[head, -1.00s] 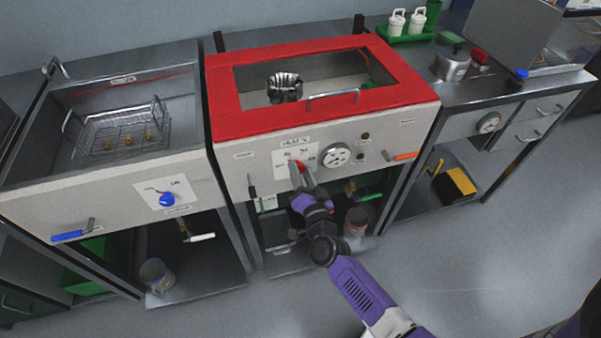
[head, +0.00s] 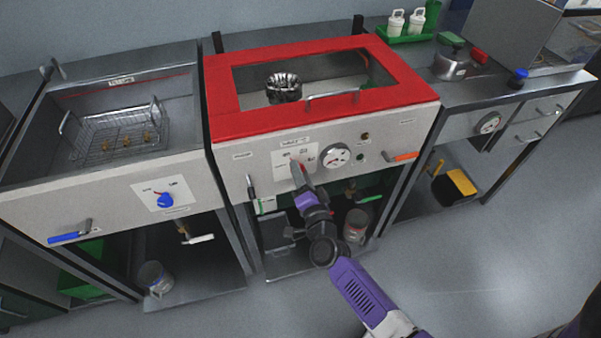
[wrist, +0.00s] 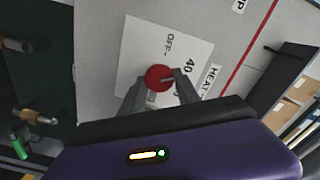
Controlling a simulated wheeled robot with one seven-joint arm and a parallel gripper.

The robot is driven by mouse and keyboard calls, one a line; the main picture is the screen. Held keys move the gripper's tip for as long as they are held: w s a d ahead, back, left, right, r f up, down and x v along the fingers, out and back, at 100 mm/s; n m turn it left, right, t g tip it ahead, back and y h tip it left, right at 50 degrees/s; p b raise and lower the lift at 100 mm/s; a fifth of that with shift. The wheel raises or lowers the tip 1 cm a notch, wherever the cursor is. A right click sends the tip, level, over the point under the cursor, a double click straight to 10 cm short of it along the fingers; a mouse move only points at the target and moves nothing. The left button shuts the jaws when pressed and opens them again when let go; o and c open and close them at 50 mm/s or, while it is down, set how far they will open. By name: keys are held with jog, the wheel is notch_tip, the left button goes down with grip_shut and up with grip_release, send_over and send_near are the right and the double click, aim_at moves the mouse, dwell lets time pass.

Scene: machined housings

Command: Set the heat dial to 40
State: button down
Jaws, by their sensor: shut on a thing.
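The heat dial is a round red knob (wrist: 158,77) on a white label plate (wrist: 135,60) on the front panel of the red-topped bath; in the head view the plate (head: 282,162) shows left of a round gauge. My gripper (wrist: 155,82) is shut on the knob, one finger on each side. In the wrist view "OFF" and "40" are readable on the plate; another mark below the knob is partly hidden by my fingers. A pale pointer line on the knob points right, roughly toward the 40 side; its exact setting is hard to tell.
A round gauge (head: 335,156) and an orange-handled lever (head: 405,156) sit right of the dial. The red lid frame (head: 290,123) is above. A neighbouring bath at left has a blue knob (head: 165,200). Valves and a can (head: 355,226) are below. Open floor lies in front.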

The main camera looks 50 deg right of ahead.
jog(key=c, duration=0.9)
grip_release()
jog(key=shift+s, duration=0.1)
jog(key=v, duration=0.7)
jog(key=shift+s+a, duration=0.2)
jog(key=shift+s, duration=0.1)
